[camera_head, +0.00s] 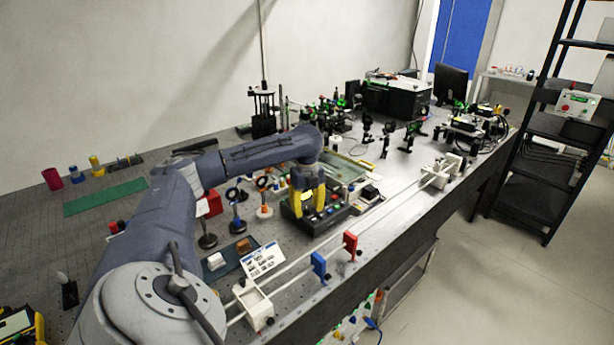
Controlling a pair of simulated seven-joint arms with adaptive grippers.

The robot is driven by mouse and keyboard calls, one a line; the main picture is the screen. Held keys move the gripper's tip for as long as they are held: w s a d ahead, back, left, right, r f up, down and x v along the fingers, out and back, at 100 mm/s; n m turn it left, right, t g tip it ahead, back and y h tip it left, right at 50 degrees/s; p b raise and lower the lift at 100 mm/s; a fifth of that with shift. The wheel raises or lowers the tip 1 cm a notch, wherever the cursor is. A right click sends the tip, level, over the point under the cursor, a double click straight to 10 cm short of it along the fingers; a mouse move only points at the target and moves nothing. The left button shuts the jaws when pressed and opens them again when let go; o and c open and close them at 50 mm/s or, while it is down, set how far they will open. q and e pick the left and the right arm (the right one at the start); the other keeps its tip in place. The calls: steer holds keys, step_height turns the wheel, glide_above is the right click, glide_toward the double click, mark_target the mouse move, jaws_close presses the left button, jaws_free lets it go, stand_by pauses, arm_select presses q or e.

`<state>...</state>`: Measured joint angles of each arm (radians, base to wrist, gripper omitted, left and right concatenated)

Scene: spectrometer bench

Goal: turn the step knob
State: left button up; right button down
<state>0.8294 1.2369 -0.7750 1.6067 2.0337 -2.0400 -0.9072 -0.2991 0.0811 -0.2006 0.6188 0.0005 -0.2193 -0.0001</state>
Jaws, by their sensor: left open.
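My left gripper (308,209) has two yellow fingers, spread apart and pointing down. They are over a black control box (327,222) near the middle of the bench. Small coloured knobs or buttons show on its top, among them a red one (335,197) to the right of the fingers. I cannot tell which of these is the step knob. The fingers hide part of the box top, and whether they touch it is unclear. Nothing shows held between them. My right gripper is out of view.
Mounted optics (237,196) stand left of the box. A greenish tray (347,170) lies behind it. A green mat (105,197) lies far left.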

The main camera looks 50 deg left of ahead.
mark_target(307, 209)
arm_select(q)
step_height(307, 209, up, 12)
steer(key=shift+f, duration=0.25)
stand_by(0.3)
stand_by(0.3)
